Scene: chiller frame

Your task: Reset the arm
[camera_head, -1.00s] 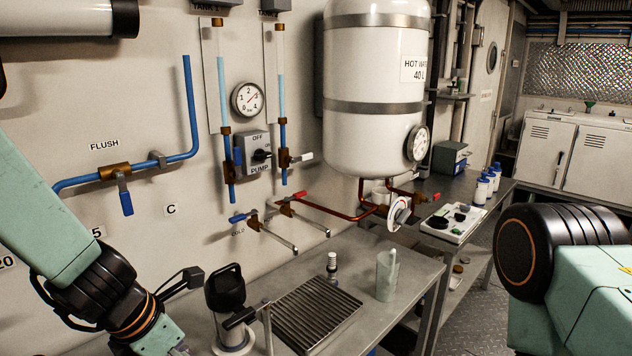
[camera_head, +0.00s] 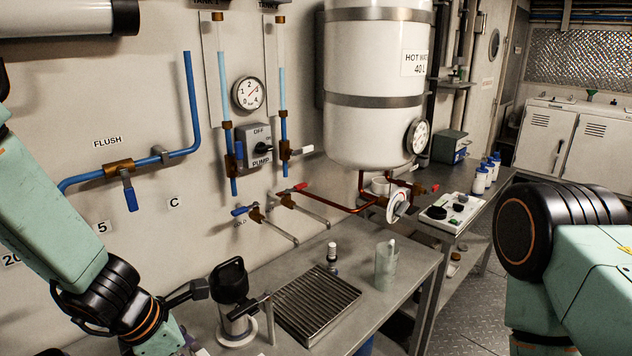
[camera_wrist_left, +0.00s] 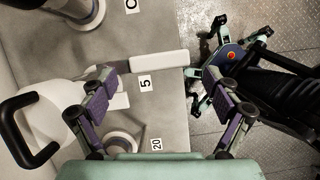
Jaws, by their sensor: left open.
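My left arm (camera_head: 55,235) comes in from the left in the head view, in front of the wall. Its left gripper (camera_wrist_left: 160,78) shows in the left wrist view with its two fingers spread wide and nothing between them. In the head view only a small part of that gripper shows at the bottom edge, left of the black-handled device (camera_head: 230,285). My right arm (camera_head: 575,270) shows as a bent joint and green link at the right edge of the head view; its gripper is out of frame.
A metal bench holds a ribbed drain tray (camera_head: 318,302) and a clear jug (camera_head: 386,268). The hot water tank (camera_head: 372,90), blue pipe (camera_head: 192,110) and cold tap (camera_head: 270,222) are on the wall. A white vessel with a black handle (camera_wrist_left: 25,130) is beside the left gripper. Floor shows at right.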

